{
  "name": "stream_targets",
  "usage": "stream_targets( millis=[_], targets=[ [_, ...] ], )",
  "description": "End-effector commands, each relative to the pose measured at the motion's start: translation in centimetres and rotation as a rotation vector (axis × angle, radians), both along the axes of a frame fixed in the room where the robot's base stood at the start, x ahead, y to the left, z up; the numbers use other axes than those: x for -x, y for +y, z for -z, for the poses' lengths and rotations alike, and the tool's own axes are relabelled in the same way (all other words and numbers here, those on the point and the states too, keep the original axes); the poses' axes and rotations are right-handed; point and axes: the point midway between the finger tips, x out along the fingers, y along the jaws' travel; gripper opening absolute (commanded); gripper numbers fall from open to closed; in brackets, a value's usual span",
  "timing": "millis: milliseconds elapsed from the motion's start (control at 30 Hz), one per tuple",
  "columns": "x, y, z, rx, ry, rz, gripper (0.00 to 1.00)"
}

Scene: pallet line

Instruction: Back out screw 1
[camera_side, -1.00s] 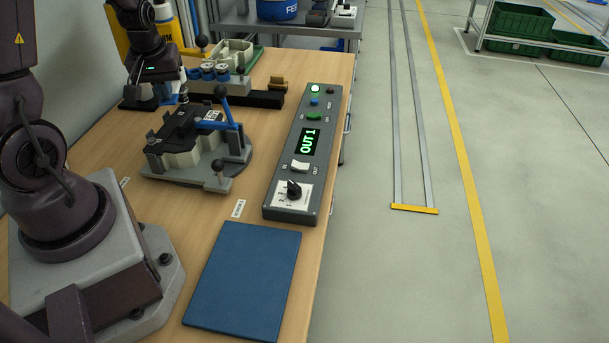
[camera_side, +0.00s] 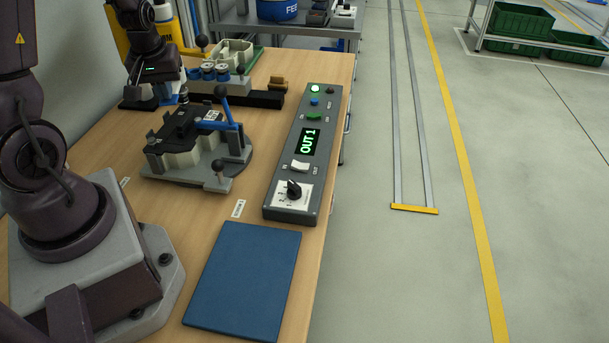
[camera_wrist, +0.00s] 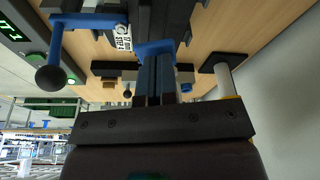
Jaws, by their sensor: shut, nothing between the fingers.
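A dark clamping fixture (camera_side: 185,128) stands on the bench in the side view, with a pale part in it and a blue lever (camera_side: 228,115) up at its right. The lever and its black ball also show at the left of the wrist view (camera_wrist: 55,55). A grey control box (camera_side: 276,190) has a display (camera_side: 309,142) reading OUT 1, a white rocker switch (camera_side: 300,166) and a black knob (camera_side: 294,190). My gripper (camera_wrist: 157,72) is shut and empty, beyond the fixture; its fingertips are hard to make out in the side view. I cannot pick out screw 1.
A blue mat (camera_side: 245,280) lies at the front of the bench. Bare wood is free between the fixture and the mat.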

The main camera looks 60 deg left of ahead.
Motion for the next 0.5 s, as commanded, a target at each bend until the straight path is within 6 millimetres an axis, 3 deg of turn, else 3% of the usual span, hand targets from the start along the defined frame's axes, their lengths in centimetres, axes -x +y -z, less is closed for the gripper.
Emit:
stream_targets(
  millis=[500],
  targets=[
    [-0.01,-0.06,-0.14,0.000,0.002,0.001,0.00]
  ],
)
